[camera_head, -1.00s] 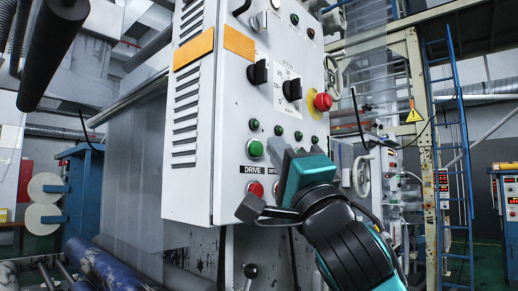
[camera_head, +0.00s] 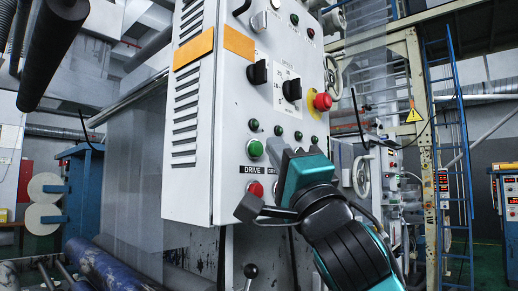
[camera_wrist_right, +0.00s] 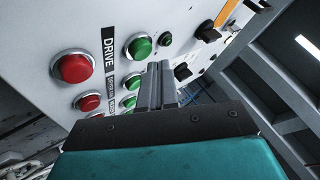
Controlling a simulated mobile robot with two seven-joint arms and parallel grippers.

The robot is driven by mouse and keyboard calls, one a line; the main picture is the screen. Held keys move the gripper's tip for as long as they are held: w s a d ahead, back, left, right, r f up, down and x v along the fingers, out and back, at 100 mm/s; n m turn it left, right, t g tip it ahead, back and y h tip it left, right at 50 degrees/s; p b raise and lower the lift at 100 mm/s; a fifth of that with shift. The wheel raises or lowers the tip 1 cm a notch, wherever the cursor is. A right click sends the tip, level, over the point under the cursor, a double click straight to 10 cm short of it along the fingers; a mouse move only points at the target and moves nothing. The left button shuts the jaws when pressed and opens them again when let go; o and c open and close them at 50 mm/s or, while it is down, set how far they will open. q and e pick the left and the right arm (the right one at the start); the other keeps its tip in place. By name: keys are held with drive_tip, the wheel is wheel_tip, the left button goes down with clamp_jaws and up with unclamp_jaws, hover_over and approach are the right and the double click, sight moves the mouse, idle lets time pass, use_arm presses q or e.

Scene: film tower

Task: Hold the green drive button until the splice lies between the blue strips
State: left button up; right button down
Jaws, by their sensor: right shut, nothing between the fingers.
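The green drive button (camera_head: 255,148) is on the front of the grey control box, above the DRIVE label (camera_head: 256,170). In the right wrist view the green drive button (camera_wrist_right: 139,46) stands out from the panel, fully visible. My right gripper (camera_head: 274,147) is shut and empty, its tips just right of the button. In the right wrist view the shut fingers (camera_wrist_right: 160,68) point at the panel beside the button; I cannot tell whether they touch anything. The translucent film (camera_head: 135,175) hangs left of the box. I cannot make out a splice or blue strips. My left gripper is not in view.
A red button (camera_head: 255,190) sits below the DRIVE label. Black knobs (camera_head: 292,90) and a red emergency stop (camera_head: 322,102) are higher on the box. A blue roll (camera_head: 105,265) lies at lower left. A blue ladder (camera_head: 450,150) stands at right.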

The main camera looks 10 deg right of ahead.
drive_tip(key=shift+w+a, duration=0.2)
drive_tip(key=shift+w, duration=0.05)
